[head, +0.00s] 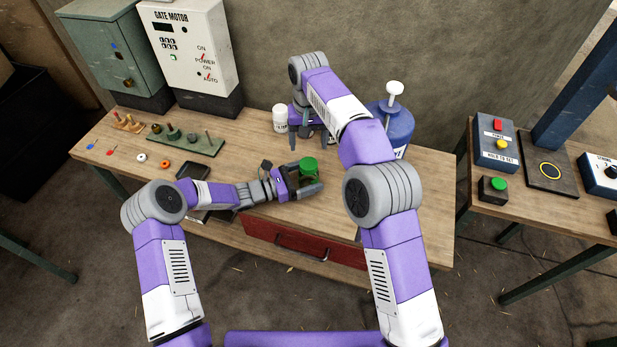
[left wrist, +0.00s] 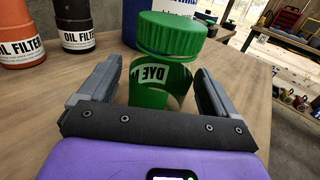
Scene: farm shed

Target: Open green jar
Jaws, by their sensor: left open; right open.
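The green jar (head: 309,166) stands upright on the wooden bench, with its ribbed green lid on top. In the left wrist view the jar (left wrist: 160,85) shows a partly visible label and the lid (left wrist: 172,32) sits on it. My left gripper (head: 308,188) is low at the bench, open, with a finger on each side of the jar's body; contact cannot be told. It also shows in the left wrist view (left wrist: 150,85). My right gripper (head: 309,138) is open and empty, pointing down behind the jar, its fingers partly hidden by my right arm.
A blue pump jug (head: 398,128) stands right of my right forearm, and a white container (head: 280,118) stands left of my right gripper. Oil filter containers (left wrist: 76,25) show in the left wrist view. A green peg board (head: 185,141) lies at left. A red drawer (head: 290,240) is under the bench.

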